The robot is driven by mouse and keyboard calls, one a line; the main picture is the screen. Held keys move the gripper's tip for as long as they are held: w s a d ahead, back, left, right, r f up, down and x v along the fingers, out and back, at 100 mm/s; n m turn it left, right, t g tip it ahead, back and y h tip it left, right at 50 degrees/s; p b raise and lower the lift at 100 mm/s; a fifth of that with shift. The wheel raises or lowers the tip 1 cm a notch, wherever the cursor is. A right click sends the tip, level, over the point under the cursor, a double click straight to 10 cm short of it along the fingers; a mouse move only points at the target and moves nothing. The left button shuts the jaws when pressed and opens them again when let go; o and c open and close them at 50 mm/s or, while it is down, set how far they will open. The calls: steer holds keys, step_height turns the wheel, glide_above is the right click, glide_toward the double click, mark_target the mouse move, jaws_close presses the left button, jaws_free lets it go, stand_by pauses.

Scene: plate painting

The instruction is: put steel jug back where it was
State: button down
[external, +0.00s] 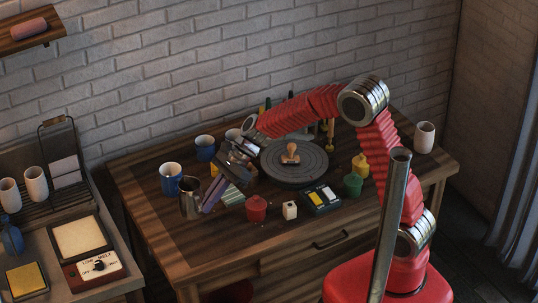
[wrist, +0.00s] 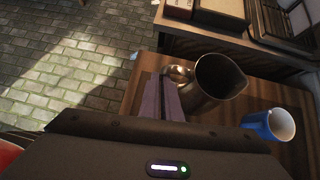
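The steel jug (external: 190,199) is upright at the left part of the wooden table (external: 160,235). In the wrist view its dark open mouth and metal body (wrist: 222,80) show just right of the fingers, and its handle (wrist: 180,73) points toward them. My gripper (external: 213,198) is beside the jug, on its right side in the external view. In the wrist view its two purple fingers (wrist: 162,95) are close together with their tips at the handle, and they look closed on it. The fingers partly hide the handle. I cannot tell whether the jug's base touches the table.
A blue mug (external: 171,178) stands just behind the jug; it also shows in the wrist view (wrist: 268,127). A red pot (external: 256,208), a small white block (external: 289,210) and a round turntable (external: 310,172) are to the right. The table's front-left corner is clear.

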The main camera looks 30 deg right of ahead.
steer(key=shift+f, duration=2.7)
steer(key=shift+f, duration=1.85)
steer(key=shift+f, duration=0.15)
steer(key=c, duration=2)
jaws_free()
steer(key=v, duration=1.2)
